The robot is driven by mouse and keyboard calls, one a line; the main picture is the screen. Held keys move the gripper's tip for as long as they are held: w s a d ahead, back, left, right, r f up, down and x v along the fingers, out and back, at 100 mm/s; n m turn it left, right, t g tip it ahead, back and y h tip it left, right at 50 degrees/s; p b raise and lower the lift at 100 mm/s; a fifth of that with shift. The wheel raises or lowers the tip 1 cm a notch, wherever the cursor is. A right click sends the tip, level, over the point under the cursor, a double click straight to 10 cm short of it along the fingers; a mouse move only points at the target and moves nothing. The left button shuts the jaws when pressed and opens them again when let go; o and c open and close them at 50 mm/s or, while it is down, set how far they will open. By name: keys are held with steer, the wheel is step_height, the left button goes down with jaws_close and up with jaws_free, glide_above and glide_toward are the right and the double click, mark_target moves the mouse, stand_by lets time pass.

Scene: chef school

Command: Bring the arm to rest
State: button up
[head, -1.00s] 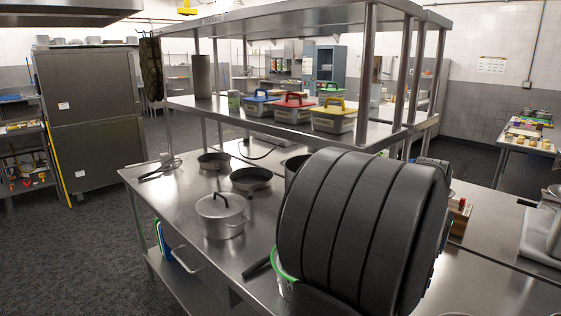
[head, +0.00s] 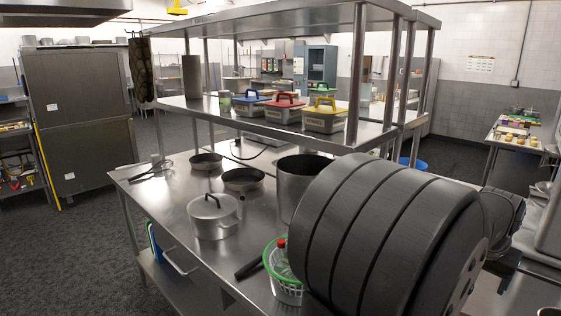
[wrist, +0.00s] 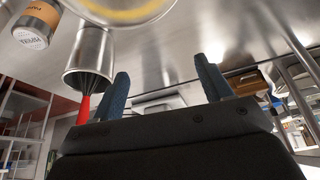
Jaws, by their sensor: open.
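My arm, a large dark ribbed shape, fills the lower right of the head view, in front of the steel table (head: 180,215). My gripper (wrist: 165,88) shows in the wrist view as two blue textured fingers spread apart, with nothing between them. A metal vessel (wrist: 92,50) with a red part (wrist: 83,108) below it shows just left of the fingers; I cannot tell whether they touch. The gripper's fingers are hidden in the head view.
On the table are a lidded pot (head: 213,215), a tall pot (head: 298,185), two pans (head: 243,180) and a green-rimmed basket (head: 286,290) with a bottle, close to my arm. A steel shelf (head: 250,115) above holds coloured-lid boxes (head: 323,118). Floor (head: 70,260) at left is clear.

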steer(key=shift+m, duration=0.5)
steer(key=s+d, duration=0.2)
steer(key=s, duration=0.3)
steer(key=shift+s+d+f, duration=0.1)
steer(key=shift+d+f, duration=0.25)
steer(key=shift+d, duration=0.05)
steer(key=w+a+r+n, duration=0.1)
steer(key=w+a+n, duration=0.1)
steer(key=w+a, duration=0.6)
steer(key=w+a+r+n, duration=0.2)
steer(key=w+a, duration=0.3)
steer(key=w, duration=0.5)
steer(key=s+d+f+m, duration=0.2)
steer(key=s+d, duration=0.5)
steer(key=s, duration=0.3)
steer(key=s+d+f+m, duration=0.1)
steer(key=s+d+m, duration=0.1)
steer(key=s+d, duration=0.6)
steer(key=s+d+f+m+g+h, duration=0.1)
steer(key=s+d+f+m, duration=0.1)
steer(key=s, duration=1.1)
steer(key=s+d+f+m+g, duration=0.1)
steer(key=s+m, duration=0.1)
steer(key=s, duration=1.1)
steer(key=w+d+f, duration=0.2)
steer(key=w+f, duration=0.3)
steer(key=w, duration=0.3)
steer(key=shift+w+d, duration=0.2)
steer(key=shift+w, duration=0.15)
steer(key=shift+f, duration=0.1)
